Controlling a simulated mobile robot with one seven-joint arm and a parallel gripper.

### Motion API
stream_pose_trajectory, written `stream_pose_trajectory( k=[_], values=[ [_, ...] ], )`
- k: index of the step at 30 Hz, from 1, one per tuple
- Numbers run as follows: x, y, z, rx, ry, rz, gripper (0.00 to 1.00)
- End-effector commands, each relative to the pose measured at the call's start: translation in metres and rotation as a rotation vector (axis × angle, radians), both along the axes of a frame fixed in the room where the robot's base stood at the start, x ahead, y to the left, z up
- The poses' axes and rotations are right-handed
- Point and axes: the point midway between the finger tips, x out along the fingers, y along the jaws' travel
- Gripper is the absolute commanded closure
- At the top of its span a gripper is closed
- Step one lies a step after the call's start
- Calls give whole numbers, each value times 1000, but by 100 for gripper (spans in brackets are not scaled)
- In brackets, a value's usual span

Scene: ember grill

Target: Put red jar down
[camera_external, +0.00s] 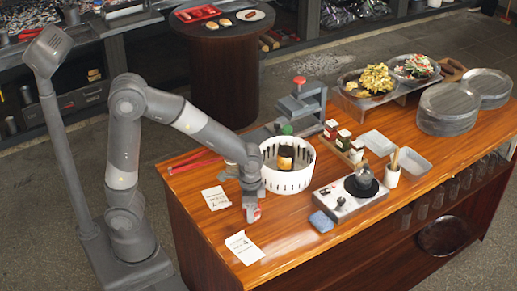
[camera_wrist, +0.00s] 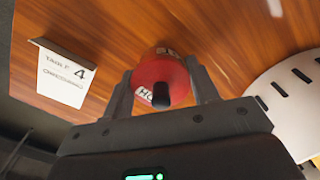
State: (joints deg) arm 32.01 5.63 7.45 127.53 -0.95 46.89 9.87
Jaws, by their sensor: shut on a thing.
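The red jar (camera_wrist: 165,72) sits between the two fingers of my gripper (camera_wrist: 163,88) in the wrist view. In the external view my gripper (camera_external: 251,213) points down at the counter's left part, and a little of the red jar (camera_external: 257,214) shows behind the fingers. The gripper is shut on the jar. I cannot tell whether the jar's bottom touches the wooden counter (camera_external: 300,235).
A white slotted basket (camera_external: 287,181) stands close to the right of my gripper. Two paper cards (camera_external: 243,247) (camera_external: 216,198) lie near the counter's left edge. A burner box (camera_external: 350,200) and blue cloth (camera_external: 321,221) are further right. Bare wood lies in front.

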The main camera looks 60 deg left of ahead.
Motion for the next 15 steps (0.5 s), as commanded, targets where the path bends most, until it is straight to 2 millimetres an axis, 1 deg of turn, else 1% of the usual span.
stream_pose_trajectory(
  k=[4,5,12,15],
  values=[
    [0,0,-2,0,0,0,89],
    [0,0,-3,0,0,0,45],
    [0,0,-3,0,0,0,26],
    [0,0,-3,0,0,0,24]
  ],
)
